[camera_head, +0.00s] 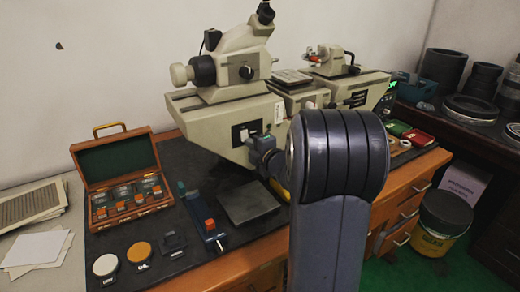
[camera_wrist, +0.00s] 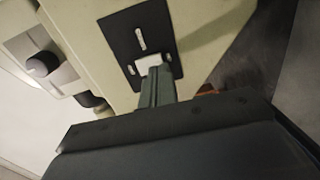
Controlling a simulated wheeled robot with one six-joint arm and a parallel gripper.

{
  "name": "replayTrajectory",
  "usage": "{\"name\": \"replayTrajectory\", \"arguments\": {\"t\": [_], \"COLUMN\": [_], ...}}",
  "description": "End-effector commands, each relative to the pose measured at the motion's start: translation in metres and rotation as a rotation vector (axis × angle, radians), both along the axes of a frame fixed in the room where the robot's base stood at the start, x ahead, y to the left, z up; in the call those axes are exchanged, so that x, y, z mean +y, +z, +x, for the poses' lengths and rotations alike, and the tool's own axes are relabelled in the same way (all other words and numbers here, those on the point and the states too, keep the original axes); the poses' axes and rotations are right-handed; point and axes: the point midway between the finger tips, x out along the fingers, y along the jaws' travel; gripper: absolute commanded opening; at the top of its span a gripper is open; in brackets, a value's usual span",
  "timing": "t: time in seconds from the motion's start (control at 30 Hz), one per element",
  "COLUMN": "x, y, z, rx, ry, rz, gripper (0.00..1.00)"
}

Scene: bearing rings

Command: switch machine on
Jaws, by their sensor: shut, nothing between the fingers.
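The machine (camera_head: 225,118) is a large beige measuring instrument with an eyepiece head on top, standing on the dark bench mat. A black switch plate (camera_head: 240,134) with pale marks is on its front face. In the wrist view the plate (camera_wrist: 133,27) has a small pale slot and a white switch part (camera_wrist: 147,63). My gripper (camera_wrist: 157,75) is shut and empty, with its fingertips right at the lower part of the plate, overlapping the white part. I cannot tell whether they touch it. In the head view my arm hides part of the machine's right side.
An open wooden case (camera_head: 118,172) with small blocks stands left on the mat. A white-topped pot (camera_head: 105,265), an orange-topped pot (camera_head: 139,251) and a red-knobbed tool (camera_head: 210,226) lie in front. A grey plate (camera_head: 247,201) is below the machine.

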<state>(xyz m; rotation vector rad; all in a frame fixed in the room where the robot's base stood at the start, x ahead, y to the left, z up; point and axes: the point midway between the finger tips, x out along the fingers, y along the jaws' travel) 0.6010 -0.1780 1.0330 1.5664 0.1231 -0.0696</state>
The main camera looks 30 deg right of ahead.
Motion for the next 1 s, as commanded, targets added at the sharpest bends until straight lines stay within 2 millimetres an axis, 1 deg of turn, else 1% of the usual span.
{"name": "replayTrajectory", "arguments": {"t": [0.1,0.2,0.57,0.8,0.87,1.0], "x": [0.001,0.001,0.001,0.000,0.000,0.000], "y": [-0.001,-0.002,-0.002,-0.009,-0.003,-0.003], "z": [0.010,0.014,0.015,0.019,0.019,0.019], "rx": [0.000,0.000,-0.001,-0.036,-0.038,-0.036], "ry": [0.001,0.000,0.000,-0.001,-0.001,-0.001], "rz": [0.000,0.000,0.000,0.000,0.000,0.001], "gripper": [0.00,0.00,0.00,0.00,0.00,0.00]}}
